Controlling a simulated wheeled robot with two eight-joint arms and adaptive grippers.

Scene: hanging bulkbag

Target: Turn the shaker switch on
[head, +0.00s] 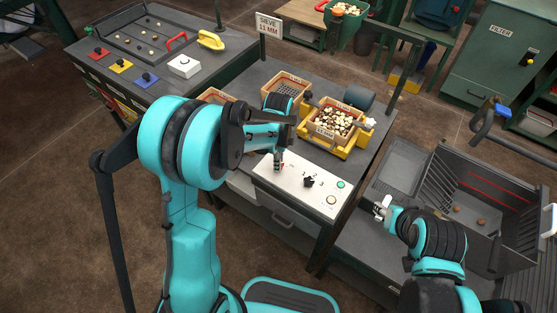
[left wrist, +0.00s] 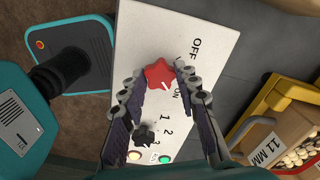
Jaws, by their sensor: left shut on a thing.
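The white control panel (head: 270,180) lies on the bench; it also shows in the left wrist view (left wrist: 215,30). Its red star-shaped knob (left wrist: 158,73) is beside the printed words OFF and ON. A small white mark on the knob is at its lower right, nearer ON. My left gripper (left wrist: 154,84) has its fingers on both sides of the red knob and is shut on it. In the head view the left gripper (head: 279,163) reaches down over the panel and mostly hides the knob. My right gripper (head: 382,208) is right of the panel, away from it; its opening is unclear.
A black knob (head: 308,182) with numbers and a green button (head: 341,184) are on the same panel. A yellow sieve frame (head: 346,151) with a filled tray stands behind it. A grey bin (head: 480,220) is at the right.

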